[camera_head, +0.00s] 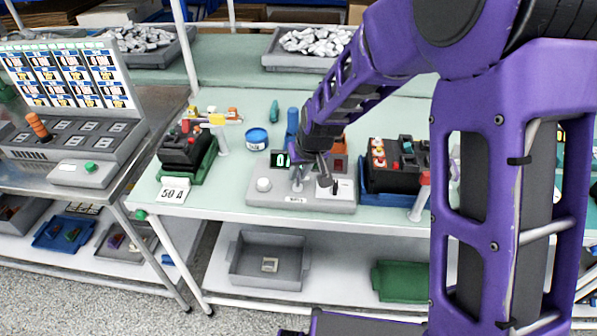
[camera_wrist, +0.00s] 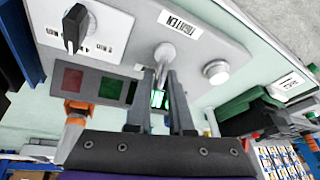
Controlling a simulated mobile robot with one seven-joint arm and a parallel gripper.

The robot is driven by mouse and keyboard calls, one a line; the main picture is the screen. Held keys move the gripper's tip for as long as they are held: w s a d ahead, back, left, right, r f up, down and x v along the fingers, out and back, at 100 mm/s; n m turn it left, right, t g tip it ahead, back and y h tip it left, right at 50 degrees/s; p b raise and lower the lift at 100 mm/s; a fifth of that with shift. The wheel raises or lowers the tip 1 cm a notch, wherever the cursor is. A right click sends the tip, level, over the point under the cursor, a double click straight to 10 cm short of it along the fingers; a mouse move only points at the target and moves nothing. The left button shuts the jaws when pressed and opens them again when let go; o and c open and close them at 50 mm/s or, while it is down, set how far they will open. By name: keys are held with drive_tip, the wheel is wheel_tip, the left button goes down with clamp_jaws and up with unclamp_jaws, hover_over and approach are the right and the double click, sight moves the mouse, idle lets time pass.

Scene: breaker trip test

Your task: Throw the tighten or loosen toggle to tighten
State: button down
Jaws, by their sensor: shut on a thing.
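The toggle (camera_wrist: 164,56) is a short silver lever on a grey control box (camera_head: 262,199). A label reading TIGHTEN (camera_wrist: 180,24) lies beside it, near the box's front edge. My gripper (camera_wrist: 161,78) is over the box with its two fingers closed around the lever's end. In the wrist view the lever runs from its base toward my fingers, on the side away from the label; its exact tilt is hard to tell. In the head view my gripper (camera_head: 297,181) hides part of the toggle.
On the box are a white button (camera_wrist: 215,69), a black rotary knob (camera_wrist: 76,28), a green-lit display (camera_head: 281,159) and a dark red display (camera_wrist: 72,80). Breaker units stand left (camera_head: 184,150) and right (camera_head: 400,176) on the table. A 50 A card (camera_head: 174,191) lies at the left front.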

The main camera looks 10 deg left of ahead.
sight(297, 195)
drive_tip(key=shift+s+f+b, duration=0.1)
drive_tip(key=shift+b, duration=0.5)
drive_tip(key=shift+s+a+t+b, duration=0.1)
drive_tip(key=shift+s+t+b, duration=0.1)
drive_tip(key=shift+t+b, duration=0.75)
drive_tip(key=shift+s+r+n+t+y+b, duration=0.25)
drive_tip(key=shift+s+t+b, duration=0.2)
drive_tip(key=shift+t+b, duration=0.6)
drive_tip(key=shift+s+n+t+b, duration=0.25)
drive_tip(key=shift+s+t+b, duration=0.15)
drive_tip(key=shift+t, duration=0.7)
drive_tip(key=shift+s+f+t+y+b, duration=0.2)
drive_tip(key=shift+t+b, duration=0.2)
drive_tip(key=shift+t, duration=0.15)
drive_tip(key=shift+s+f+t+y+b, duration=0.1)
drive_tip(key=shift+s+t+b, duration=0.05)
drive_tip(key=shift+t+b, duration=0.35)
drive_tip(key=shift+s+t+b, duration=0.2)
drive_tip(key=shift+t+b, duration=0.4)
drive_tip(key=shift+t, duration=0.15)
drive_tip(key=shift+r+n, duration=0.1)
drive_tip(key=shift+n, duration=0.2)
